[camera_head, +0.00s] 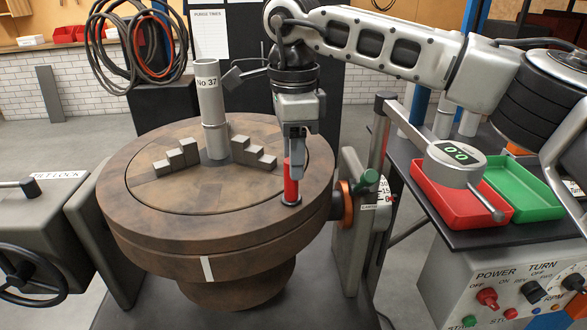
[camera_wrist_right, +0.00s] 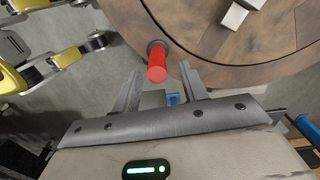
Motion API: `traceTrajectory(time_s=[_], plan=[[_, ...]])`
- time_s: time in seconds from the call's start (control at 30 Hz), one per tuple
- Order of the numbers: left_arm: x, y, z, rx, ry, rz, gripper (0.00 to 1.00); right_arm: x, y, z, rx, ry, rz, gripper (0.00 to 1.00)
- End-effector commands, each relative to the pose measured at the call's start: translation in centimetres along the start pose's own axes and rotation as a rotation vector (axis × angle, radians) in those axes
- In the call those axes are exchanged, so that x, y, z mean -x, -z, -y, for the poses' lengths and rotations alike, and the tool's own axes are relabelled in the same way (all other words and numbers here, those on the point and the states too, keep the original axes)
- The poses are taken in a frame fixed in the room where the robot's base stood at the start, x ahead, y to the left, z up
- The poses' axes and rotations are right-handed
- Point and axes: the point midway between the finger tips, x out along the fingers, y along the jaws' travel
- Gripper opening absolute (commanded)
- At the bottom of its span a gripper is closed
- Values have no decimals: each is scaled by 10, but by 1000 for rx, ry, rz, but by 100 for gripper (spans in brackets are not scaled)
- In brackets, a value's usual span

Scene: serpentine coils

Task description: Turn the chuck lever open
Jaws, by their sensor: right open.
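The chuck lever (camera_head: 289,186) has a red grip and stands upright from a dark round base at the right part of the round brown table's (camera_head: 150,235) rim. My right gripper (camera_head: 296,160) points down over the lever, its fingers beside the red grip's upper part. In the right wrist view the lever (camera_wrist_right: 157,66) shows just ahead of and between the spread fingertips of the gripper (camera_wrist_right: 160,76). The gripper is open and empty; I cannot tell whether a finger touches the grip. My left gripper is not in view.
A grey post marked No 37 (camera_head: 211,110) and stepped blocks (camera_head: 177,157) stand on the table. A green-handled clamp lever (camera_head: 366,182) is right of it. A handwheel (camera_head: 28,275) is at left.

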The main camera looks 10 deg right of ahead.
Motion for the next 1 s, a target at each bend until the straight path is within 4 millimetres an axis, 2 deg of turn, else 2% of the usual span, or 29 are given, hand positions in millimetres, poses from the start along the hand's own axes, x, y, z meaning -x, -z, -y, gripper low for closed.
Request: traceTrajectory(time_s=[0.03,0.3,0.5,0.7,1.0], plan=[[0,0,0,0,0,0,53,15,-1,1,-1,5,2,43],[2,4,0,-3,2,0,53,81,0,1,-3,5,1,43],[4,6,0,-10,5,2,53,112,0,0,-3,2,0,43],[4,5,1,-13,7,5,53,123,0,0,-2,2,0,43],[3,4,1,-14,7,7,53,123,0,0,-2,2,0,43]])
